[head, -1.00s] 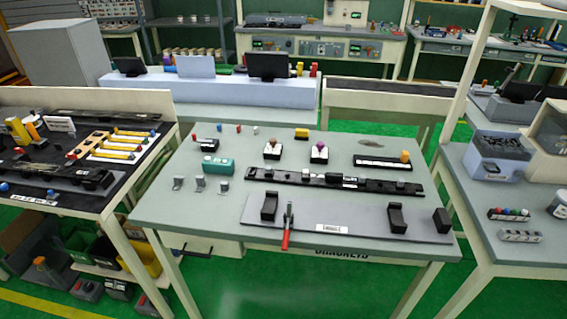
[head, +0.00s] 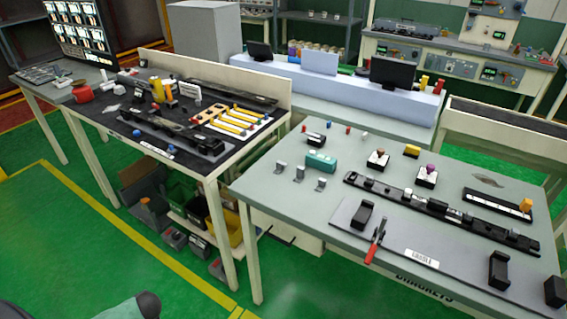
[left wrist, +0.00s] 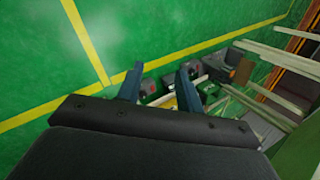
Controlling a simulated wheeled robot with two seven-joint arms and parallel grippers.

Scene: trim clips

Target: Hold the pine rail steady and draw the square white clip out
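I cannot make out a pine rail for certain, nor which small white piece is the square white clip. A dark rail (head: 455,210) carrying several small grey and white pieces lies on the grey-green table at right. Another dark rail (head: 172,137) lies on the black-topped table at left, near a tan board with yellow bars (head: 238,122). My left gripper (left wrist: 160,68) shows in the left wrist view, its two fingers apart with nothing between them, above the green floor. The head view does not show its fingers. My right gripper is not in view.
The grey-green table (head: 290,205) also holds a grey plate (head: 400,245) with black blocks and a red-handled clamp (head: 374,242). A teal block (head: 321,161) stands near its left side. Bins (head: 222,232) sit under the left table. Green floor (head: 60,240) is open at front left.

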